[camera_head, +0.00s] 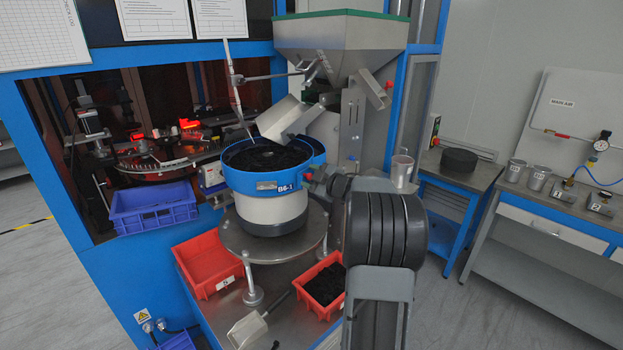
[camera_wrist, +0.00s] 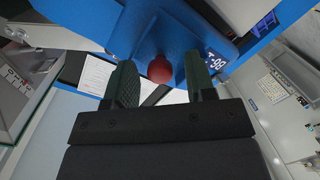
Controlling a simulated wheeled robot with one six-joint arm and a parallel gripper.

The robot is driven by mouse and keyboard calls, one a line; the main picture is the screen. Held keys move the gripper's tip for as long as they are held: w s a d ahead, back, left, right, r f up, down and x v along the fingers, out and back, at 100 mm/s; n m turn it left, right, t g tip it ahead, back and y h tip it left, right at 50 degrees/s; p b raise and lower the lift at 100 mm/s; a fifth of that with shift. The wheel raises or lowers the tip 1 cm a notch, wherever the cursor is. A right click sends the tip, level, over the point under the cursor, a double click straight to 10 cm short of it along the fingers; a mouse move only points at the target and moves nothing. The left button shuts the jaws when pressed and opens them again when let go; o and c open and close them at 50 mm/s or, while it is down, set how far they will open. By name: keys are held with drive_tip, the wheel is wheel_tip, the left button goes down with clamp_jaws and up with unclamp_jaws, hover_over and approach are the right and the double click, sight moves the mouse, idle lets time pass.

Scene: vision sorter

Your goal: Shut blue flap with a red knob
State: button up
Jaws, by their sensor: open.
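A blue flap (camera_wrist: 170,38) fills the top middle of the wrist view. A round red knob (camera_wrist: 160,69) stands out from it. The two dark green fingers of my gripper (camera_wrist: 161,78) are open, one on each side of the knob, with gaps visible. In the head view my gripper (camera_head: 319,181) is at the right side of the blue bowl rim (camera_head: 250,183) labelled B6-1. A small red spot, likely the knob (camera_head: 308,172), shows by the fingertips. The flap's outline is hard to make out there, and I cannot tell how far it stands open.
The bowl holds dark material and stands on a round metal plate (camera_head: 240,243). A metal hopper (camera_head: 340,45) and chute (camera_head: 283,118) are above and behind it. Red trays (camera_head: 207,262) (camera_head: 325,284) and a blue crate (camera_head: 150,222) are nearby. A side table (camera_head: 465,183) stands at right.

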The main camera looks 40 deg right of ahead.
drive_tip(key=b+v, duration=0.2)
drive_tip(key=v, duration=1.2)
drive_tip(key=shift+w, duration=0.1)
drive_tip(key=s+d+f+m+g+h, duration=0.4)
drive_tip(key=d+f+m+g+h, duration=0.1)
drive_tip(key=d+m+h, duration=0.5)
drive_tip(key=s+a+f+m+g+y, duration=0.1)
drive_tip(key=s+a+f+g, duration=0.15)
drive_tip(key=a, duration=0.55)
drive_tip(key=s+a+f+m+g+y, duration=0.2)
drive_tip(key=a+f+g, duration=0.1)
drive_tip(key=a, duration=0.5)
drive_tip(key=s+a+f+m+g+y, duration=0.1)
drive_tip(key=s+a+f+g, duration=0.15)
drive_tip(key=a, duration=0.55)
drive_tip(key=s+a+n+y, duration=0.1)
drive_tip(key=a, duration=0.6)
drive_tip(key=s+a+r+n+t+y, duration=0.1)
drive_tip(key=a+n+y, duration=0.1)
drive_tip(key=a, duration=0.6)
drive_tip(key=shift+s+a+r, duration=0.2)
drive_tip(key=shift+s+r, duration=0.1)
drive_tip(key=shift+s, duration=0.05)
